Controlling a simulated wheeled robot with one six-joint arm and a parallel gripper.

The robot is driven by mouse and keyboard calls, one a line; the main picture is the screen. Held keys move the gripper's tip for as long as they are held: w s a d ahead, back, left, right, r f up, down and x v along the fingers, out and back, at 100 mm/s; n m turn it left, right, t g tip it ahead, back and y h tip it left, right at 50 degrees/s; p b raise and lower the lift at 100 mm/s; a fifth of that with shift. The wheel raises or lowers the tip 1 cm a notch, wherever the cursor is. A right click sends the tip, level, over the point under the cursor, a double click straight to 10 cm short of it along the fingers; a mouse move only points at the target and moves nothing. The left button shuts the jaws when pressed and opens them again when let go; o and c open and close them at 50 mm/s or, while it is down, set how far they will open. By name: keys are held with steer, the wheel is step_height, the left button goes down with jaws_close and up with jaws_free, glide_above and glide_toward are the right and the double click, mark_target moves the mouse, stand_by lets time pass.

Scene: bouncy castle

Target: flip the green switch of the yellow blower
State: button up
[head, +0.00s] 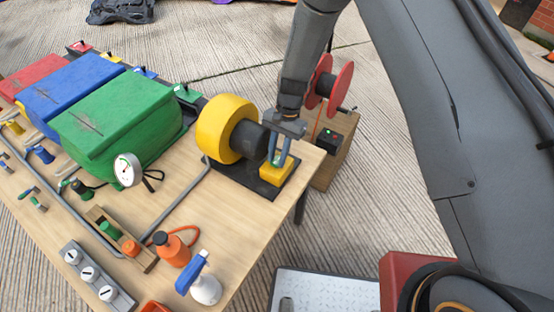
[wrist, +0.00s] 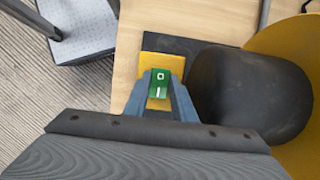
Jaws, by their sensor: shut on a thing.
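The yellow blower (head: 222,128) stands near the table's right end, its dark cylindrical motor facing my gripper. It also shows at the right of the wrist view (wrist: 290,50). A yellow switch box (head: 277,170) sits on the blower's black base plate (head: 240,178). The green switch (wrist: 159,82), with white marks, stands on top of that box. My gripper (head: 279,160) points down over the box. In the wrist view its fingers (wrist: 160,98) are shut on the green switch, one on each side. The switch's lower sides are hidden by the fingers.
A red reel (head: 340,84) and a small black box with a green light (head: 328,141) stand on a wooden crate just beyond the table. A spray bottle (head: 203,288), an orange bottle (head: 171,249) and a gauge (head: 127,170) stand on the table (head: 225,225). Grey pipe runs nearby.

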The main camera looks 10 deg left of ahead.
stand_by(0.3)
steer(key=o, duration=0.8)
steer(key=shift+w+d+r, duration=0.1)
steer(key=shift+w+r, duration=0.2)
steer(key=shift+r, duration=0.15)
steer(key=shift+b+v, duration=1.15)
steer(key=shift+v, duration=2.25)
steer(key=shift+d, duration=0.2)
